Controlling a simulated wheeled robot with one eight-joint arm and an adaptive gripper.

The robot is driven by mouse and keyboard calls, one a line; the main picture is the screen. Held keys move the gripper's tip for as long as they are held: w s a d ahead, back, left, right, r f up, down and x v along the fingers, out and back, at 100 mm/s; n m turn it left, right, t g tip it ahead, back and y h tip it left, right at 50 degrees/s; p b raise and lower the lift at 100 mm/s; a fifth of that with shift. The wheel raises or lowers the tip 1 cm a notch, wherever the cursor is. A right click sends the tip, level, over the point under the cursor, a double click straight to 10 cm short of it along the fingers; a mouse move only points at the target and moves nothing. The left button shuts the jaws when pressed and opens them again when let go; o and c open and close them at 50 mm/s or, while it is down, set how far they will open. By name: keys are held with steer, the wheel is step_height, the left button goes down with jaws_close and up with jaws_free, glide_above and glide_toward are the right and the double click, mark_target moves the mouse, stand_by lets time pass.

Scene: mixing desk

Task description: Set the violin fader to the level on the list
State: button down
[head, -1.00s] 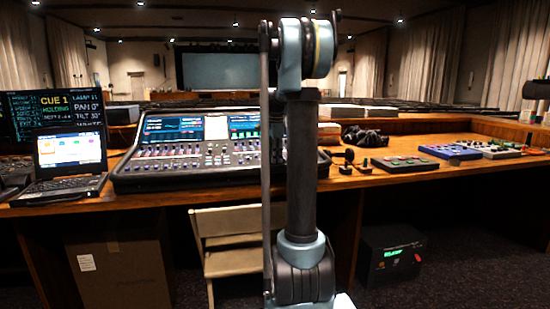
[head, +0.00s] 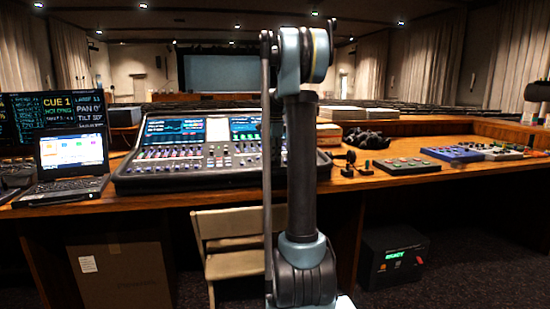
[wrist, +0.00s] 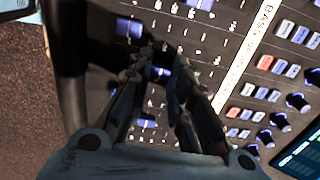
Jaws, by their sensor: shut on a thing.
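The mixing desk (head: 190,179) stands on the wooden counter, with rows of small knobs and faders and lit screens along its back. In the wrist view its dark panel (wrist: 215,65) fills most of the picture. My gripper (wrist: 163,56) points down at the panel and is shut on a blue-lit fader cap (wrist: 162,72), partly hidden between the fingers. Other caps show near it, one above (wrist: 128,27) and one below (wrist: 147,124). A white label strip (wrist: 251,48) reads BASS at one end. I cannot read the held fader's name or find a legible list.
A laptop (head: 72,155) is left of the desk. Control boxes (head: 406,165) and small joysticks (head: 348,165) lie on the counter to the right. A folding chair (head: 232,221) stands below, beside a cardboard box (head: 120,270) and a black box with a green display (head: 394,255).

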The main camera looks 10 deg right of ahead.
steer(key=c, duration=1.4)
jaws_free()
steer(key=shift+c, duration=0.2)
step_height(320, 180, up, 12)
steer(key=s, duration=0.1)
steer(key=shift+s, duration=0.1)
steer(key=s+a+f+n, duration=0.2)
steer(key=s+f+n, duration=0.1)
steer(key=s, duration=0.5)
steer(key=s+a+f+n, duration=0.2)
steer(key=s+f+n, duration=0.15)
steer(key=s, duration=0.55)
steer(key=s+a+f+n, duration=0.2)
steer(key=s+f+n, duration=0.15)
steer(key=s, duration=0.45)
steer(key=s+a+f+n+t, duration=0.1)
steer(key=s+f+n, duration=0.7)
steer(key=s+f, duration=1.1)
steer(key=shift+s+a+f, duration=0.2)
steer(key=shift+a+f, duration=0.15)
steer(key=shift+f, duration=0.25)
